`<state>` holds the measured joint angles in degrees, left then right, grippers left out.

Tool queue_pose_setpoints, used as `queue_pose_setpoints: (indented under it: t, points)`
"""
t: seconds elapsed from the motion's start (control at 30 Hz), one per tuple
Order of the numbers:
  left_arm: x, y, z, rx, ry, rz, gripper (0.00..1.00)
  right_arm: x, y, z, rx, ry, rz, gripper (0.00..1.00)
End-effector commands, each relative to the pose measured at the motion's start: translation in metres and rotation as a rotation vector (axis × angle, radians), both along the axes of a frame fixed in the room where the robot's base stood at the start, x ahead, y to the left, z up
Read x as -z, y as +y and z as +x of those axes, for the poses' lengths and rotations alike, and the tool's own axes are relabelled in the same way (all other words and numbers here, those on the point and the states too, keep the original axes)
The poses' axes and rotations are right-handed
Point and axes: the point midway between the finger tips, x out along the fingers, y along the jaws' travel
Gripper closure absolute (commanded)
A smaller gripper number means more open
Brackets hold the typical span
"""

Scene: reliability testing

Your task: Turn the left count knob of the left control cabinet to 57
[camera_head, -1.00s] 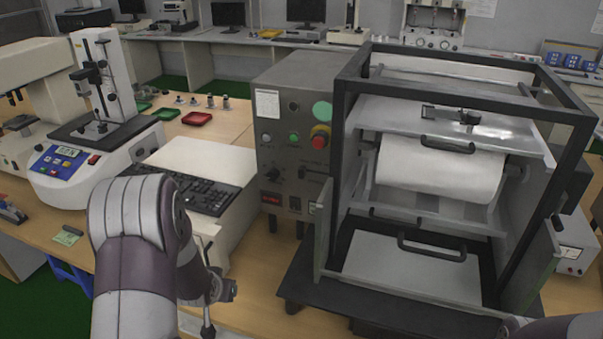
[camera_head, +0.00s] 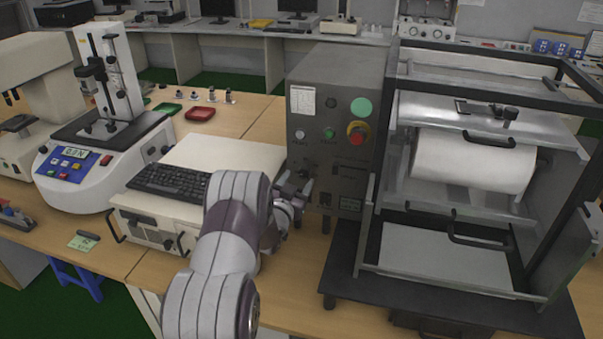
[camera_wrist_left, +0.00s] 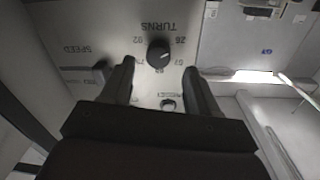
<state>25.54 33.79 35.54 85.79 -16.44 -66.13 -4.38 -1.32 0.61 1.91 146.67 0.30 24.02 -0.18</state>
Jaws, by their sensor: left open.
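The grey control cabinet (camera_head: 318,80) stands in the middle of the head view, joined to a black-framed machine. Its black count knob, marked TURNS, (camera_wrist_left: 158,55) shows in the left wrist view, where the lettering is upside down. It has a short pale mark on its face; its set value is too small to read. My left gripper (camera_head: 295,188) is at the cabinet's front panel. In the left wrist view its open fingers (camera_wrist_left: 158,75) lie on both sides of the knob, apart from it. The SPEED knob (camera_wrist_left: 101,66) is beside one finger. My right gripper is out of view.
A red stop button (camera_head: 357,133) and a green button (camera_head: 329,133) sit higher on the panel. A keyboard (camera_head: 168,182) on a pale unit stands left of my gripper. The black-framed machine with a white roll (camera_head: 474,160) stands to the right.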

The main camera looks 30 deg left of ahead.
Motion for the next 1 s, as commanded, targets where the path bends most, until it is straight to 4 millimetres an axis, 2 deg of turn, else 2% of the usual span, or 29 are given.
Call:
queue_pose_setpoints:
  t: [0.1,0.2,0.53,0.57,0.7,0.73,1.0]
  points:
    - [-0.001,0.003,0.02,0.002,0.002,0.001,0.4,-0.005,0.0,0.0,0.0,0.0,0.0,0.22]
    - [0.0,0.005,0.029,0.001,0.001,0.0,0.4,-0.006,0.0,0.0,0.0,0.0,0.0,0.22]
    - [0.0,0.006,0.033,0.0,0.001,0.0,0.4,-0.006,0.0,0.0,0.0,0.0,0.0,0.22]
    - [0.0,0.006,0.034,0.001,0.001,-0.001,0.47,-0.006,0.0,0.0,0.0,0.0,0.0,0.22]
    - [0.0,0.006,0.033,0.001,0.002,0.0,0.92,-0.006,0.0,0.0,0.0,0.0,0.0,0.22]
    - [0.0,0.006,0.033,0.001,0.002,0.0,0.96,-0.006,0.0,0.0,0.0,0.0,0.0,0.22]
    - [0.002,0.006,0.033,0.0,0.007,0.019,0.96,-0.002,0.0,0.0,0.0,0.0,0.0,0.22]
